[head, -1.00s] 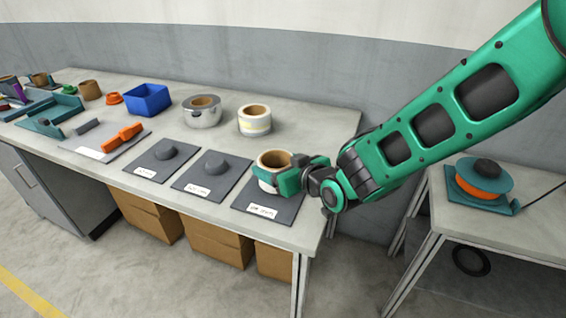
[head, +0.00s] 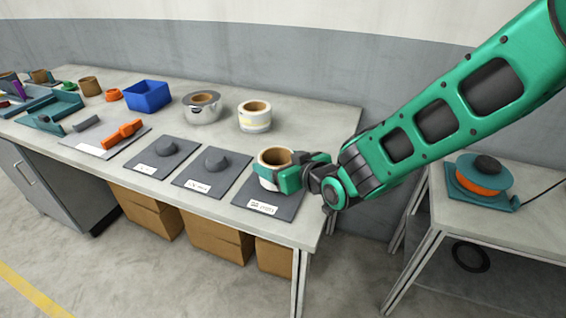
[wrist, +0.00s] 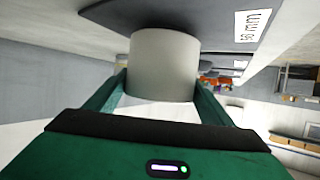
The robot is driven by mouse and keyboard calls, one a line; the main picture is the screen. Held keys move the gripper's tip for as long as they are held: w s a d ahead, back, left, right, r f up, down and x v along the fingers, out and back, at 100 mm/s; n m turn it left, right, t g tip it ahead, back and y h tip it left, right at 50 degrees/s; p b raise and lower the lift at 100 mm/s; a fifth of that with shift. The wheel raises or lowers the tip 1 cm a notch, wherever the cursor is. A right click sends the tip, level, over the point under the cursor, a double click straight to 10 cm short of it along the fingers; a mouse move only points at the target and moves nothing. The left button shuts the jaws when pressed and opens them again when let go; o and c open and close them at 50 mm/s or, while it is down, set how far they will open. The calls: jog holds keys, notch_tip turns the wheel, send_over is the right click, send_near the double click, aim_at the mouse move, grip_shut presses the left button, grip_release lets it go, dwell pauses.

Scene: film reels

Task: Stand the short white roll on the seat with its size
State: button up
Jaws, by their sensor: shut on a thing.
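The short white roll (head: 268,179) with a brown core is at the rightmost grey seat on the long table. My gripper (head: 287,179) is shut on it from the right side. In the wrist view the roll (wrist: 163,62) stands between my two green fingers (wrist: 160,90), against or very near the dark seat plate (wrist: 215,18). That seat (head: 286,206) has a white label that seems to read 80 mm. Two more seats, the middle one (head: 204,185) and the left one (head: 155,167), are empty with round hubs showing. The right seat's hub is hidden by the roll.
A white roll with a yellowish band (head: 254,119) and a silver roll (head: 201,112) stand behind. A blue bin (head: 147,99), an orange tool (head: 124,134) and teal fixtures are further left. A side table at right holds a teal-and-orange reel (head: 480,178).

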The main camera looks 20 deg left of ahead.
jog(key=shift+f, duration=0.5)
dwell(0.8)
jog(key=o, duration=1)
jog(key=shift+o, duration=0.2)
jog(key=v, duration=1.1)
jog(key=shift+w, duration=0.1)
